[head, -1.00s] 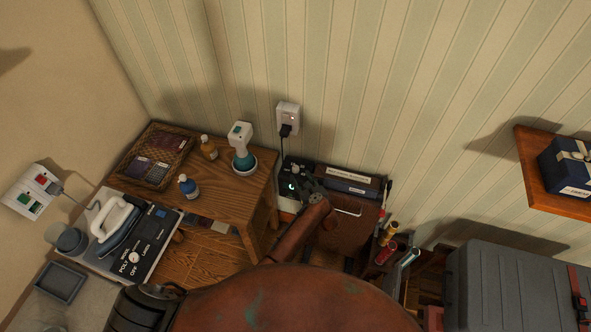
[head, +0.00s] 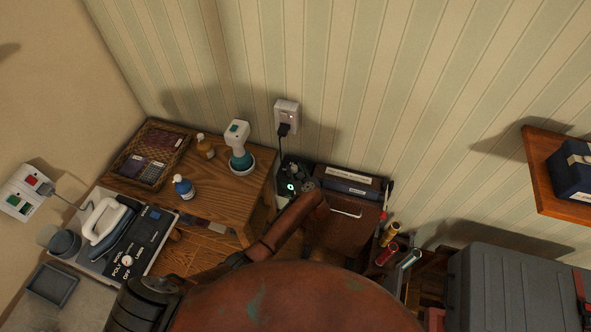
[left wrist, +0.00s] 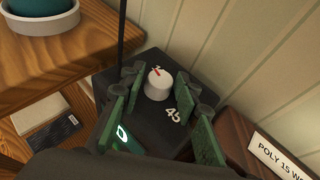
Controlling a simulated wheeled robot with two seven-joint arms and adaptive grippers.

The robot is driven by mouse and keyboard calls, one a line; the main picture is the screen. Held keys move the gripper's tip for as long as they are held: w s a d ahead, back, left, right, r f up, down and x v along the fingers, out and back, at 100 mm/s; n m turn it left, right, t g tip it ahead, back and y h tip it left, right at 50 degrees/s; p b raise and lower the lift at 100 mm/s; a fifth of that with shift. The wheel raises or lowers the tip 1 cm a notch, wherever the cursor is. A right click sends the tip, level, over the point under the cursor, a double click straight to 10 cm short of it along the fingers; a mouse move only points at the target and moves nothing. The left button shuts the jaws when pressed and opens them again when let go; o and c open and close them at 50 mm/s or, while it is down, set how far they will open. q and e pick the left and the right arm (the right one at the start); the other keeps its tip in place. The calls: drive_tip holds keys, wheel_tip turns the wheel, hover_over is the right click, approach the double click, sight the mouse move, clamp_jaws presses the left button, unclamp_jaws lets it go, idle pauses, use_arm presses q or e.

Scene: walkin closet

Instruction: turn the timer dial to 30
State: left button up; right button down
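The timer is a black box (head: 288,168) on the floor side of the wooden table, below the wall socket. In the left wrist view its black top (left wrist: 150,120) carries a white round dial (left wrist: 158,86) with a red mark pointing up and slightly left. A white "45" is printed below right of the dial; other numbers are mostly hidden. My left gripper (left wrist: 157,92) is open, its green fingers on either side of the dial with gaps visible. In the head view this gripper (head: 300,188) is over the timer and hides much of it. My right gripper is out of view.
A wooden table (head: 225,205) with a basket, bottles and a teal-and-white device stands to the left. A brown cabinet (head: 345,225) with boxes (head: 350,183) on top is close on the right. A black cord (head: 279,147) runs from the wall socket (head: 287,114) behind the timer.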

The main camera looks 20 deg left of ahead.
use_arm(q)
clamp_jaws()
